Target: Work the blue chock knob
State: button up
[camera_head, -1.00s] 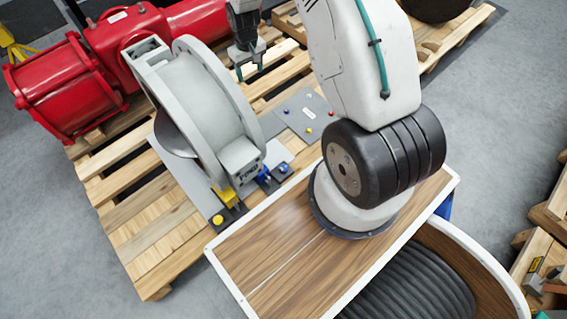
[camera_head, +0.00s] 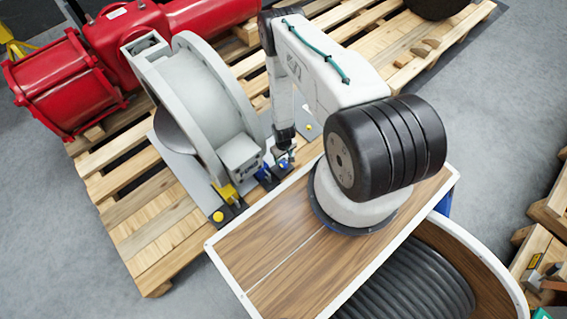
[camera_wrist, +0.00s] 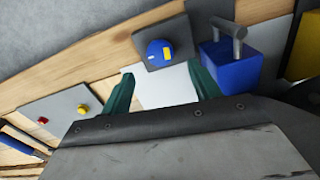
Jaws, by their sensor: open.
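The blue knob (camera_wrist: 160,50) is round with a yellow mark on its face and sits on a dark square plate (camera_wrist: 150,64). In the wrist view it lies just beyond the gap between the fingertips. In the head view the knob (camera_head: 283,166) is small, at the pallet's near edge. My gripper (camera_wrist: 160,72) is open and empty, its two green fingers apart, and no contact with the knob shows. In the head view my gripper (camera_head: 287,152) is close beside the knob, and the fingers are small there.
A blue block with a metal handle (camera_wrist: 230,62) stands right of the knob, with a yellow block (camera_wrist: 302,55) beyond. A grey plate (camera_wrist: 55,105) with red and yellow buttons lies left. The large grey wheel housing (camera_head: 215,110) stands left of my arm on the pallet.

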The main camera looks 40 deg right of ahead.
aim_at(284, 164)
notch_tip(284, 164, down, 7)
jog(key=shift+r, duration=0.2)
jog(key=c, duration=1)
